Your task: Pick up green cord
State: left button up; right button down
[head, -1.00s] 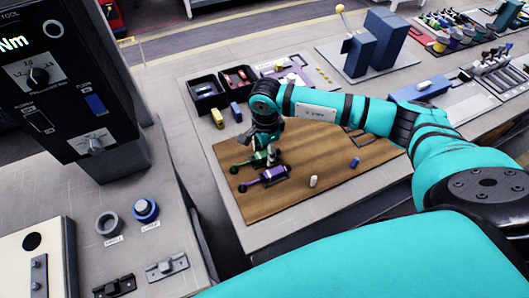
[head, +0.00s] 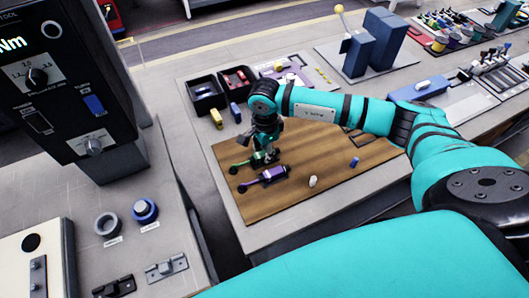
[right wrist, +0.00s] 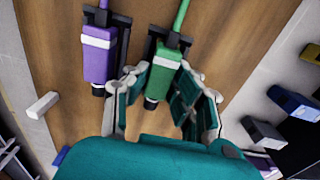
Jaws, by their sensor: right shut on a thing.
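The green tool (head: 239,168), with its green cord (right wrist: 182,14), lies on the brown mat in the head view. In the right wrist view its green body (right wrist: 164,70) has a white band and rests in a dark cradle. My right gripper (head: 268,157) reaches down over it; in the right wrist view my gripper's fingers (right wrist: 157,82) are on both sides of the body, shut on it. The purple tool (head: 265,176) lies just beside it and also shows in the right wrist view (right wrist: 98,58). My left gripper is not in view.
The brown mat (head: 330,165) holds a small white piece (head: 312,182) and a blue piece (head: 354,162). Black bins (head: 207,92) and small yellow (head: 217,119) and blue (head: 235,112) blocks stand behind. A tall black control unit (head: 70,75) stands at the left.

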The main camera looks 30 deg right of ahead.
notch_tip(320, 180, up, 3)
jog(key=shift+f+b, duration=0.1)
jog(key=shift+b, duration=0.55)
jog(key=s+a+b, duration=0.1)
jog(key=s, duration=0.4)
jog(key=s+a+r+b, duration=0.1)
jog(key=s, duration=0.3)
jog(key=s+a+b, duration=0.1)
jog(key=s, duration=0.4)
jog(key=shift+s+a+r+b, duration=0.3)
jog(key=shift+r, duration=0.1)
jog(key=shift+s+r, duration=0.1)
jog(key=shift+s, duration=0.2)
jog(key=shift+s+r, duration=0.15)
jog(key=shift+r, duration=0.1)
jog(key=shift+a+r+p, duration=0.1)
jog(key=shift+r+p, duration=1.4)
jog(key=shift+r, duration=1.05)
